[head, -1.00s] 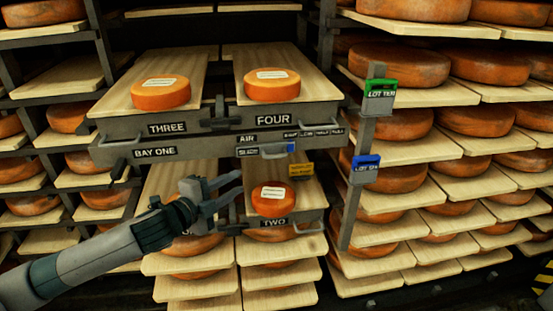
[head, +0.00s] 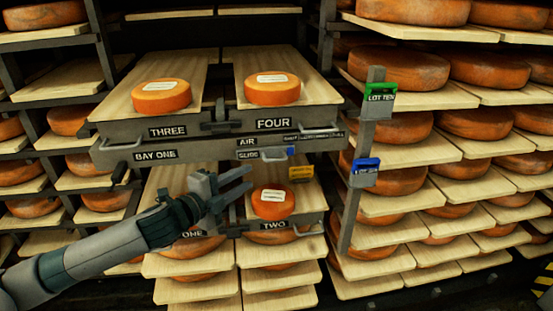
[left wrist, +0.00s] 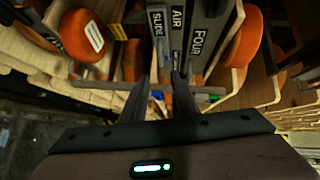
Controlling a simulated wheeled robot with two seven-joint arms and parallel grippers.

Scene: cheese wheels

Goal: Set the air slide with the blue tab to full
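The air slide (head: 248,155) is a grey strip with a looped handle (head: 273,155) under the boards marked THREE and FOUR. Its blue tab (head: 291,151) is at its right end, below the left part of a row of small black scale labels (head: 313,135) that ends in FULL. My left gripper (head: 250,179) is open and empty, below and left of the handle, apart from it. In the left wrist view my left gripper (left wrist: 162,82) shows two separated fingers, with the SLIDE label (left wrist: 157,23) beyond them. My right gripper is not in view.
A yellow tag (head: 301,172) hangs below the blue tab. Cheeses sit on boards THREE (head: 161,96), FOUR (head: 272,89) and TWO (head: 272,202). A post at the right carries a green tag (head: 380,88) and a blue tag (head: 366,165). Full cheese racks stand around.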

